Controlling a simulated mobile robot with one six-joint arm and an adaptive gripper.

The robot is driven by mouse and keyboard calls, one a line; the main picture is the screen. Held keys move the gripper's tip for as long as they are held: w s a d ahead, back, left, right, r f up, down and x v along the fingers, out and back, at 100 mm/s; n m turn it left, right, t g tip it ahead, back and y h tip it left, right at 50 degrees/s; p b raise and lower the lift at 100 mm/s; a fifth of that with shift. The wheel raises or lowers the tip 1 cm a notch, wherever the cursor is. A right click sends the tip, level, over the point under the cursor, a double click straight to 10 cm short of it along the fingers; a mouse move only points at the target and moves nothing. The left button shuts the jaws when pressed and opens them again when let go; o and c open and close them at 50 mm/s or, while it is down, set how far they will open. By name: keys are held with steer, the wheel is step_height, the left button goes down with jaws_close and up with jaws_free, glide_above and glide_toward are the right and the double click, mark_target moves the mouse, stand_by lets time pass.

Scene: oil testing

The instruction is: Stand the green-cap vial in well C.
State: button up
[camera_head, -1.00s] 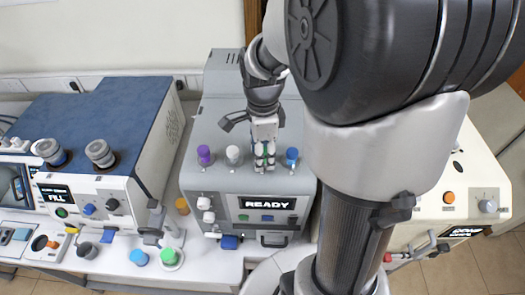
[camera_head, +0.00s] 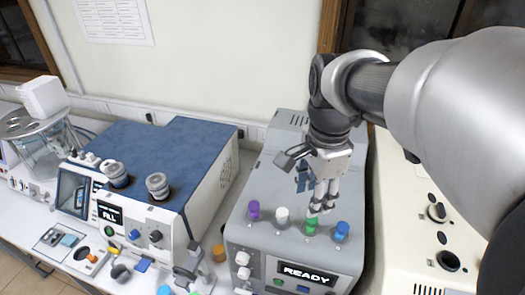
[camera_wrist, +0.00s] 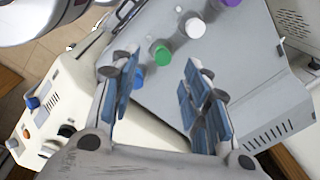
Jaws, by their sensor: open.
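The green-cap vial (camera_head: 311,226) stands upright in the row on top of the grey machine (camera_head: 262,187), between a white-cap vial (camera_head: 282,215) and a blue-cap vial (camera_head: 342,230). No well letters are readable, and only its cap clearly shows. My gripper (camera_head: 321,209) is just above and behind the green cap in the head view. In the wrist view the fingers (camera_wrist: 163,68) are spread apart and empty, with the green cap (camera_wrist: 160,52) beyond them.
A purple-cap vial (camera_head: 253,210) stands at the row's left end. A blue-topped machine (camera_head: 160,150) is to the left, and a cream machine (camera_head: 400,215) to the right. Another green-topped item (camera_head: 193,292) shows at the bottom edge.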

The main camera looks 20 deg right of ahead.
steer(key=s+a+n+t, duration=0.2)
steer(key=s+a+n, duration=0.2)
steer(key=n, duration=0.5)
steer(key=s+a+f+n+t, duration=0.1)
steer(key=s+a+n+t, duration=0.1)
steer(key=s+a+n, duration=0.2)
steer(key=s+n, duration=0.3)
steer(key=n, duration=0.2)
steer(key=shift+s, duration=0.25)
steer(key=shift+f, duration=0.1)
step_height(320, 180, down, 23)
steer(key=b, duration=2.2)
steer(key=shift+b, duration=0.4)
steer(key=shift+r, duration=0.2)
steer(key=shift+c, duration=0.3)
